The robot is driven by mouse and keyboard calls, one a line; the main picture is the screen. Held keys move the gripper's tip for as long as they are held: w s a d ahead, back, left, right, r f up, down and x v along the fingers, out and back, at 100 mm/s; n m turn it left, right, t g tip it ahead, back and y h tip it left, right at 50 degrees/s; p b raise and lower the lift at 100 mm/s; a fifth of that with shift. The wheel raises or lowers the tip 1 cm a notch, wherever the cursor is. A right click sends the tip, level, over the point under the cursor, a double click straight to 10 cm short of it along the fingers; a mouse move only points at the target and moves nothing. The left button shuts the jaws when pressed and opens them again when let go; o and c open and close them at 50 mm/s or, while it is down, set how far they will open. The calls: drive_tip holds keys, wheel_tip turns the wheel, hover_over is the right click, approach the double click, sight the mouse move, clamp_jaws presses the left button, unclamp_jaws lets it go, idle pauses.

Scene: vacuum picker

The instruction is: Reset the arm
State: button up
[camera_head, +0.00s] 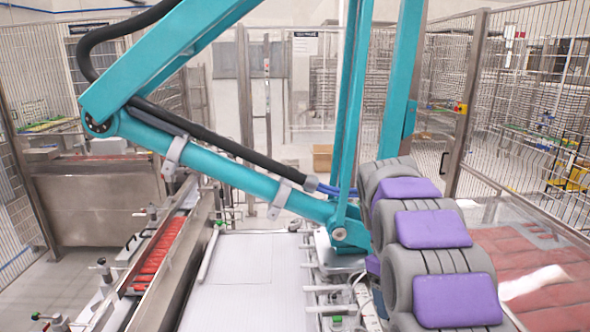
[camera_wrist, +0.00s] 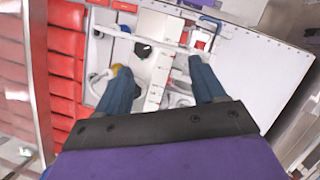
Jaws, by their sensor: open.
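My grey and purple arm (camera_head: 440,240) rises from the lower right of the head view and reaches forward beside the foot of the teal picker. My gripper does not show there. In the wrist view my gripper (camera_wrist: 160,70) is open, its two dark blue fingers spread wide with nothing between them. Below the fingers are white and dark machine parts, including a small yellow piece (camera_wrist: 116,69). The distance from the fingertips to these parts cannot be told.
A large teal picker arm (camera_head: 230,180) spans the head view. A conveyor with red items (camera_head: 155,255) runs on the left, beside a white flat surface (camera_head: 250,280). Mesh fencing (camera_head: 530,110) encloses the cell. A white panel (camera_wrist: 262,75) lies right in the wrist view.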

drive_tip(key=s+a+f+m+b, duration=0.1)
drive_tip(key=s+f+b, duration=0.3)
drive_tip(key=s, duration=0.7)
drive_tip(key=s+a+f+m+t+y+b, duration=0.1)
drive_tip(key=s+a+f+m+b, duration=0.1)
drive_tip(key=s+f, duration=0.6)
drive_tip(key=s+a+f+m+y+b, duration=0.1)
drive_tip(key=s+a+f+b, duration=0.4)
drive_tip(key=s, duration=0.9)
drive_tip(key=shift+a+f+m+t+b, duration=0.2)
drive_tip(key=shift+f+m+t+b, duration=0.15)
drive_tip(key=shift+f+m, duration=0.25)
